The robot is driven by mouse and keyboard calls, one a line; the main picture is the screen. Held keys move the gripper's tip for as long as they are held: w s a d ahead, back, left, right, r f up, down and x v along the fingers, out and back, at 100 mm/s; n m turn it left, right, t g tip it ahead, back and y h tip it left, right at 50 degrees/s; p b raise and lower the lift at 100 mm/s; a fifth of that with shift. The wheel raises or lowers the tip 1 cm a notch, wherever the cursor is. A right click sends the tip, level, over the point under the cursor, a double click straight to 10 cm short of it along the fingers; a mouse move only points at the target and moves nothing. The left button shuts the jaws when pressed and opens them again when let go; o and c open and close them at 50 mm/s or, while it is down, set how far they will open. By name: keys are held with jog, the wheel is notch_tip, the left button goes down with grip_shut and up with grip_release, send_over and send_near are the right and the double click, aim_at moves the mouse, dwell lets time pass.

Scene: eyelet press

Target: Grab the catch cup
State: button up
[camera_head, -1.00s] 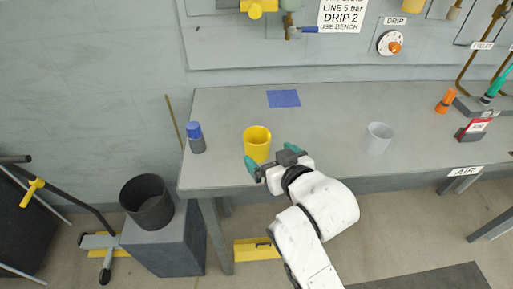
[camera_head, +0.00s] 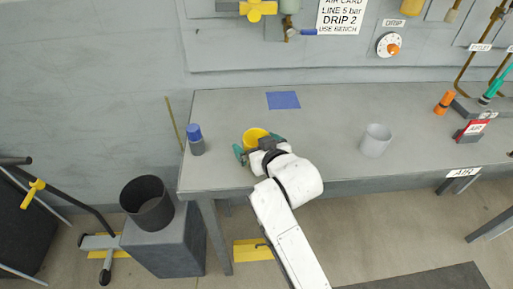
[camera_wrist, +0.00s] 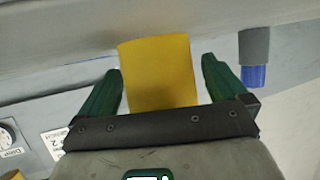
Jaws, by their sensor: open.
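A yellow cup (camera_head: 255,135) stands upright on the grey bench near its front left. In the wrist view the yellow cup (camera_wrist: 158,70) lies between the two green fingers, with a gap visible on each side. My gripper (camera_head: 257,147) is open at the cup, one finger to either side of it. The gripper hides the cup's lower front in the head view. A pale grey cup (camera_head: 376,141) stands farther right on the bench. No label shows on either cup.
A blue-capped grey bottle (camera_head: 196,140) stands left of the yellow cup. A blue square (camera_head: 283,100) lies flat behind it. A dark bin (camera_head: 147,203) sits on a grey block off the bench's left end. Bench between the cups is clear.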

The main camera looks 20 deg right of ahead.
jog(key=c, duration=1.1)
jog(key=shift+r, duration=0.15)
